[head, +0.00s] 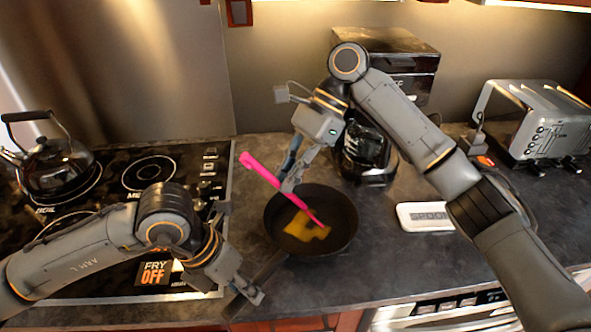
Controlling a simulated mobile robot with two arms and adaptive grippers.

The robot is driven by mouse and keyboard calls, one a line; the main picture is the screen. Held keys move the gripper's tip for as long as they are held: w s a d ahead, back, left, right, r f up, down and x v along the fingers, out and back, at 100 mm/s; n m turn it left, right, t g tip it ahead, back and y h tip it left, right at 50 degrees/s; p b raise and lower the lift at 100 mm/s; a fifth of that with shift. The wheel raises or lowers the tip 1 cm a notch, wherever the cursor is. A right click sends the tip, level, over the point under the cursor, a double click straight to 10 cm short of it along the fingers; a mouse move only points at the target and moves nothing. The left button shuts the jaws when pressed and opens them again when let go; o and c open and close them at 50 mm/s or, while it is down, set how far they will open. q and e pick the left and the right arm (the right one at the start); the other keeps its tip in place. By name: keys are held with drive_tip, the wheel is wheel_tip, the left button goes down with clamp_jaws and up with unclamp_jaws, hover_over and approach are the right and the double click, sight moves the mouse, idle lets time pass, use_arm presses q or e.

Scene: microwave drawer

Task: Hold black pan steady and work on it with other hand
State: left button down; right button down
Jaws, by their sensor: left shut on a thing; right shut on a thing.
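The black pan (338,210) sits on the dark counter right of the stove. Its handle (272,267) points toward the front left. My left gripper (250,292) is shut on the handle near its front end. A yellow, flat piece of food (305,231) lies in the pan. My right gripper (290,183) is shut on a bright pink utensil (262,171) above the pan's left rim. The utensil slants down to the right, and its lower end is at the food. Whether it touches the food is hard to tell.
A kettle (58,167) stands on the black stove (110,200) at left. A coffee maker (365,150) is behind the pan. A white spoon rest (424,216) lies right of the pan, and a toaster (545,125) stands at far right. Counter in front of the spoon rest is clear.

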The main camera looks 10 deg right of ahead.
drive_tip(key=shift+s+a, duration=1.6)
drive_tip(key=shift+a, duration=1.15)
drive_tip(key=shift+w+d+f, duration=0.1)
drive_tip(key=shift+w+d, duration=0.65)
drive_tip(key=shift+d, duration=0.5)
drive_tip(key=shift+w+d+r, duration=0.1)
drive_tip(key=shift+w+d, duration=0.6)
drive_tip(key=shift+d, duration=0.6)
drive_tip(key=shift+w+d+f, duration=0.1)
drive_tip(key=shift+w+d, duration=0.65)
drive_tip(key=shift+d, duration=0.5)
drive_tip(key=s+a, duration=0.4)
drive_tip(key=a, duration=0.4)
drive_tip(key=shift+s+f, duration=0.15)
drive_tip(key=shift+s, duration=0.15)
wheel_tip(320, 180, up, 9)
drive_tip(key=s+a, duration=0.1)
drive_tip(key=a, duration=0.1)
drive_tip(key=shift+s+a, duration=0.2)
drive_tip(key=shift+a, duration=0.05)
use_arm(q)
drive_tip(key=c, duration=1.1)
unclamp_jaws()
